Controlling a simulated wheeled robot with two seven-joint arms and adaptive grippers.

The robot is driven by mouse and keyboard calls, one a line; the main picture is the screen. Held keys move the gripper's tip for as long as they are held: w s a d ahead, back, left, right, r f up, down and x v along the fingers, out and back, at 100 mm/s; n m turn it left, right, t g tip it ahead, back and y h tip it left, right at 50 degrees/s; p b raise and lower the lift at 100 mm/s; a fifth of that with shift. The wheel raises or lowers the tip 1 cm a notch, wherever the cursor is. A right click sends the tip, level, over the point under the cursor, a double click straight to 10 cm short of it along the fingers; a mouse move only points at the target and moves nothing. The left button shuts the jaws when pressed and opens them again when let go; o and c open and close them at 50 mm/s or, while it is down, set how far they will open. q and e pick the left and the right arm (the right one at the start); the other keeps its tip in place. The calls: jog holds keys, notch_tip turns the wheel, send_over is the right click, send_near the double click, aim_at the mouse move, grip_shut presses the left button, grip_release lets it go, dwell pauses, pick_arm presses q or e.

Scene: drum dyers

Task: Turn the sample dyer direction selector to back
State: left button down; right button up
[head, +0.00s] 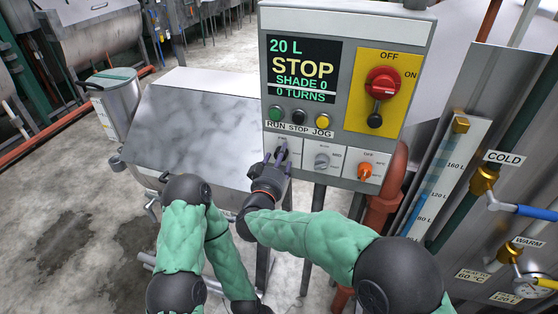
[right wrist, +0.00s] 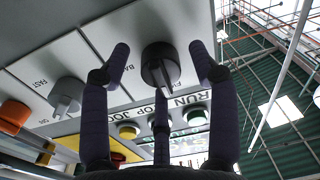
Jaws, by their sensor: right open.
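The direction selector is a black knob at the left of the lower row on the grey control panel (head: 340,95). The knob (right wrist: 160,65) shows large in the right wrist view, with a narrow ridge. My right gripper (right wrist: 160,58) is open, its fingers on either side of the knob with visible gaps. In the head view the right gripper (head: 280,160) reaches the panel's lower left and partly covers the selector, so its setting is hard to read. My left arm folds down at lower left; its gripper is out of frame.
A grey selector (head: 322,160) and an orange selector (head: 365,171) sit right of the black knob. RUN, STOP and JOG buttons (head: 299,117) are above it. A red switch (head: 382,84) is on a yellow plate. A marbled box-shaped cover (head: 190,120) stands left of the panel.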

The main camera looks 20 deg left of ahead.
jog(key=shift+c, duration=0.3)
jog(key=c, duration=1.1)
jog(key=m+b, duration=0.2)
jog(key=m, duration=0.2)
jog(key=shift+f+m, duration=0.1)
jog(key=shift+m, duration=0.3)
jog(key=m+b, duration=0.2)
jog(key=m, duration=0.1)
jog(key=shift+m, duration=0.3)
jog(key=m+b, duration=0.3)
jog(key=m, duration=0.1)
jog(key=shift+m+h, duration=0.4)
jog(key=m+b, duration=0.3)
jog(key=m, duration=0.2)
jog(key=shift+a+t, duration=0.1)
jog(key=shift+t, duration=0.2)
jog(key=shift+b, duration=0.3)
